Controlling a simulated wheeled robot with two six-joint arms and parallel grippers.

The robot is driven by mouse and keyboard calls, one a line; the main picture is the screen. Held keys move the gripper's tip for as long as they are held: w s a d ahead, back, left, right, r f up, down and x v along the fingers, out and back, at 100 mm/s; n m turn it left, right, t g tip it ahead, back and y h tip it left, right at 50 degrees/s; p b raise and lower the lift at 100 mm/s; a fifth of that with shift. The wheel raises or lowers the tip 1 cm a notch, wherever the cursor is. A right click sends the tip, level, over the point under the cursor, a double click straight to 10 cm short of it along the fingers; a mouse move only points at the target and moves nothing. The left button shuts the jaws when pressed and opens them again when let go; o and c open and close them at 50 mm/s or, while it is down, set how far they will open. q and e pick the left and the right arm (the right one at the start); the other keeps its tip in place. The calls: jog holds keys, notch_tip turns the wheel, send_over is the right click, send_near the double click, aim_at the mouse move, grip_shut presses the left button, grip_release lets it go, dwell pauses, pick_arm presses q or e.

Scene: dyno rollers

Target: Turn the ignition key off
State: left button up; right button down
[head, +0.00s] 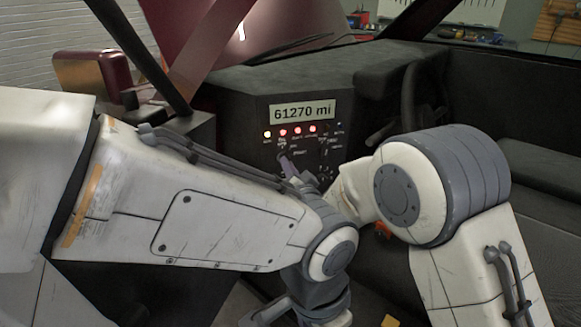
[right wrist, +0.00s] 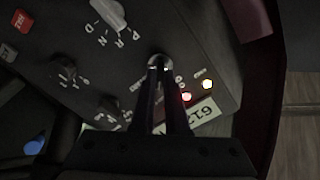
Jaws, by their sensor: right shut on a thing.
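The ignition key sits in a round metal lock (right wrist: 159,61) on the dark dash panel (right wrist: 205,45). My right gripper (right wrist: 159,68) is shut on the key, its two dark fingers close together at the lock. The key is mostly hidden between the fingertips, so its turn angle cannot be told. In the head view the right gripper (head: 286,163) reaches the panel below the warning lights, partly behind my arms. The odometer display (head: 302,111) reads 61270 mi.
A pale gear lever (right wrist: 110,14) marked P R N D stands near the lock, with dark knobs (right wrist: 62,68) beside it. A red button (right wrist: 20,21) and a blue knob (right wrist: 34,146) are farther off. A steering wheel (head: 408,97) is right of the panel.

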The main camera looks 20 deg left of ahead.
jog(key=shift+w, duration=0.1)
jog(key=n+b, duration=0.1)
jog(key=n, duration=0.2)
jog(key=n+b, duration=0.1)
jog(key=n, duration=0.2)
jog(key=n+b, duration=0.1)
jog(key=n, duration=0.1)
jog(key=shift+a+r+n, duration=0.1)
jog(key=shift+a+n, duration=0.2)
jog(key=shift+n, duration=0.1)
dwell(0.4)
jog(key=shift+n, duration=0.3)
jog(key=c, duration=0.9)
grip_release()
jog(key=shift+a, duration=0.1)
jog(key=shift+b, duration=0.3)
